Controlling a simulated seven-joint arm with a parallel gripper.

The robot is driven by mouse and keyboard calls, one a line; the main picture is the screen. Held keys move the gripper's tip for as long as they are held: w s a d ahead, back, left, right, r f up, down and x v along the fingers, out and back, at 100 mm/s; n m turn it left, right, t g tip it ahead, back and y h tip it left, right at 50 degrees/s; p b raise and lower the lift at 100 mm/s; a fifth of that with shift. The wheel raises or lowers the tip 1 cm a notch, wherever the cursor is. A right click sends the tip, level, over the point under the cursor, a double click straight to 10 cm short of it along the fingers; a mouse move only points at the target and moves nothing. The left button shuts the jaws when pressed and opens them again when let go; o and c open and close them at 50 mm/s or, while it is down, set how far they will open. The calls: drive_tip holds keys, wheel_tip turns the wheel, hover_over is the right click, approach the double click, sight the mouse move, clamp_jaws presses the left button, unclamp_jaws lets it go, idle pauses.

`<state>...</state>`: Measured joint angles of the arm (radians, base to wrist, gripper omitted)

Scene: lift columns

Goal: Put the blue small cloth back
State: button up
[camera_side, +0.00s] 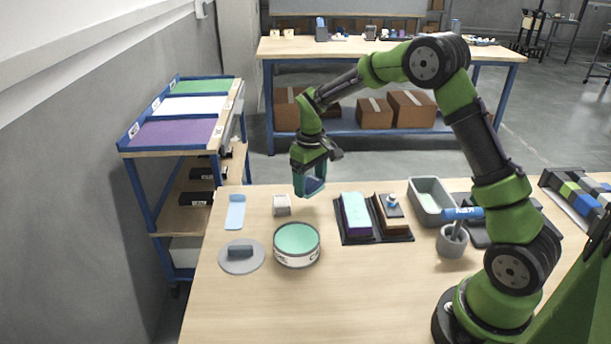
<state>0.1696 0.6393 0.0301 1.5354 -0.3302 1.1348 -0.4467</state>
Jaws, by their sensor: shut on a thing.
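My gripper (309,190) is raised above the far part of the table, pointing down. A small dark blue piece (315,184) shows between its teal fingers, and the gripper is shut on it. It looks like the blue small cloth, but the fingers hide part of it. The held piece is apart from the tabletop. A flat light blue piece (235,213) lies on the table at the left.
A round tin (297,251) with mint contents and a grey disc (241,262) stand in front. A small light block (282,205) is beneath and left of my gripper. A grey bin (431,207) and a grey pot (452,243) stand at right. The front-middle table is clear.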

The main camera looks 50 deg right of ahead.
sight(310, 208)
drive_tip(key=shift+f, duration=2.85)
drive_tip(key=shift+f, duration=0.15)
drive_tip(key=o, duration=0.9)
drive_tip(key=shift+o, duration=0.2)
